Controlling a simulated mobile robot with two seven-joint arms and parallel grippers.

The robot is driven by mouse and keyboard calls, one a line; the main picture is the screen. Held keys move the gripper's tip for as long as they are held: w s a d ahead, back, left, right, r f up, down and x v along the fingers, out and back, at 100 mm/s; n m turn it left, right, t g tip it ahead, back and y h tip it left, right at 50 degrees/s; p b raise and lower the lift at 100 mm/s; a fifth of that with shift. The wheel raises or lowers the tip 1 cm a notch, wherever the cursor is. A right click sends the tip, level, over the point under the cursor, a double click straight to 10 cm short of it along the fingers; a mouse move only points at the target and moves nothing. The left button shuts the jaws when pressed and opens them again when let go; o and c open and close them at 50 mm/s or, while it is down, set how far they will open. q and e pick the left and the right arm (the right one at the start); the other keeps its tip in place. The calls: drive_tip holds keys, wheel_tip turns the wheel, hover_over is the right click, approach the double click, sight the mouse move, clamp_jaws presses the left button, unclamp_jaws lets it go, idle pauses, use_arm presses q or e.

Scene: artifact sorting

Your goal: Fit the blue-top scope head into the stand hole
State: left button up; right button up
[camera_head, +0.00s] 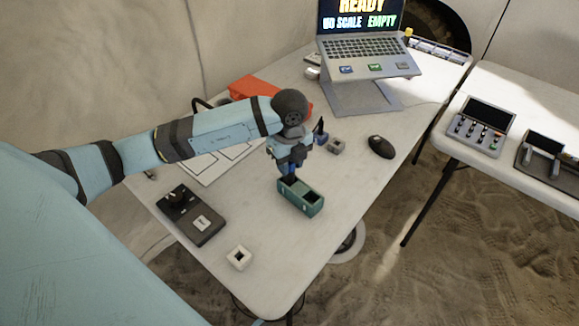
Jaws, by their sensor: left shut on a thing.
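My left gripper (290,164) points down over the left end of a green block (304,200). It is shut on a small piece with dark blue on it, which looks like the blue-top scope head (290,175). The fingers hide most of this piece. Its lower end is at the block's left end; I cannot tell how deep it sits. The block has a dark square opening at its right end. A black device (190,214) with a raised dark part and a white label lies to the left. I cannot tell for sure which thing is the stand. My right gripper is not in view.
A white cube with a dark hole (239,257) lies near the front edge. A grey cube (336,146) and a black mouse (381,147) are to the right of the gripper. A laptop (367,48) stands behind on a raised support.

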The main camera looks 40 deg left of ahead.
use_arm(q)
drive_tip(key=shift+f, duration=0.8)
drive_tip(key=o, duration=1)
drive_tip(key=shift+f, duration=0.1)
drive_tip(key=shift+c, duration=0.2)
wheel_tip(320, 180, up, 12)
drive_tip(key=shift+r+p, duration=0.15)
drive_tip(key=shift+p, duration=0.5)
